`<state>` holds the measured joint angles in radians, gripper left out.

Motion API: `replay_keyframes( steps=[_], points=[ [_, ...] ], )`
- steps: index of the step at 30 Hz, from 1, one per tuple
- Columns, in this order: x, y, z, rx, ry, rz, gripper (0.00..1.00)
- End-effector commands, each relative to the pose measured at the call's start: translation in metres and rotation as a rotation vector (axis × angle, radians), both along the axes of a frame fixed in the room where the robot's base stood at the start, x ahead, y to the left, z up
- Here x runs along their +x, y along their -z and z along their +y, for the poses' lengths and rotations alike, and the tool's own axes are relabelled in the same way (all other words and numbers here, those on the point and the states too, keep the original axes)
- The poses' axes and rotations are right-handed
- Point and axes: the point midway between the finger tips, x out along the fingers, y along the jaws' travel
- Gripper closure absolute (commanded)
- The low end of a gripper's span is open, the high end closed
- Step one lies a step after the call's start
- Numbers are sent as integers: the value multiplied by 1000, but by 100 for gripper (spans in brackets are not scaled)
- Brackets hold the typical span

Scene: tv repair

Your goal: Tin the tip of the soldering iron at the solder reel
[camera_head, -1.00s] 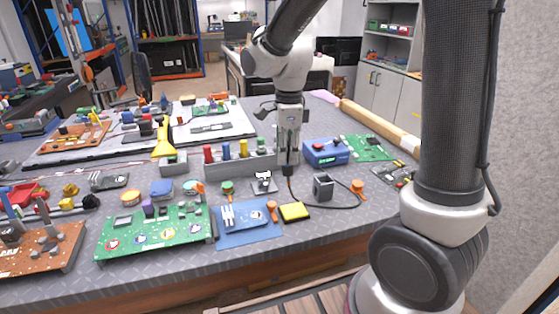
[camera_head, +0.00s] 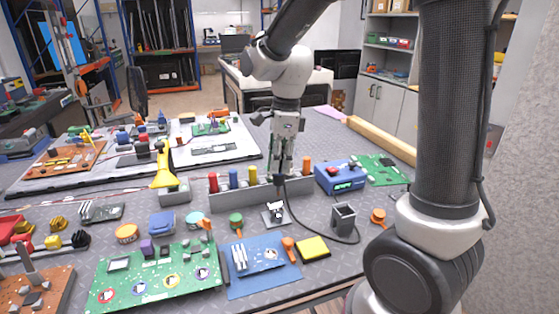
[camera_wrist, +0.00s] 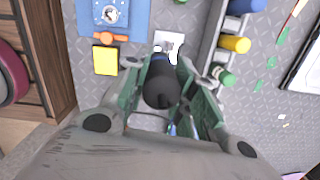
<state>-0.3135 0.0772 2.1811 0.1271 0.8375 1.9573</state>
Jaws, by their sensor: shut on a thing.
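My gripper (camera_head: 283,170) is shut on the soldering iron (camera_head: 280,180) and holds it above the bench. In the wrist view the iron's black handle (camera_wrist: 160,88) sits between the green-sided fingers. Its cable loops right, passing near the blue soldering station (camera_head: 340,177). A small grey plate with a silver-white piece (camera_head: 275,212) stands just below the iron; it appears to be the solder reel, but it is too small to be sure. It also shows beyond the handle in the wrist view (camera_wrist: 168,43). The iron's tip is not clear, and I cannot tell whether it touches anything.
A grey rack (camera_head: 222,201) with coloured handles stands close behind the plate. A dark square holder (camera_head: 343,220) is to the right, and a yellow sponge (camera_head: 312,248) is in front. A blue mat (camera_head: 265,284) with a board and a green circuit board (camera_head: 135,287) lie nearer.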

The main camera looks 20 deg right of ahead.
Motion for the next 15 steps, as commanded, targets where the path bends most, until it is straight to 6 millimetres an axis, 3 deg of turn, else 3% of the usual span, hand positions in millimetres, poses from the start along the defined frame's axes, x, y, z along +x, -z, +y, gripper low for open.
replay_keyframes(
  steps=[15],
  points=[
    [0,42,0,-1,1,3,100]
  ],
)
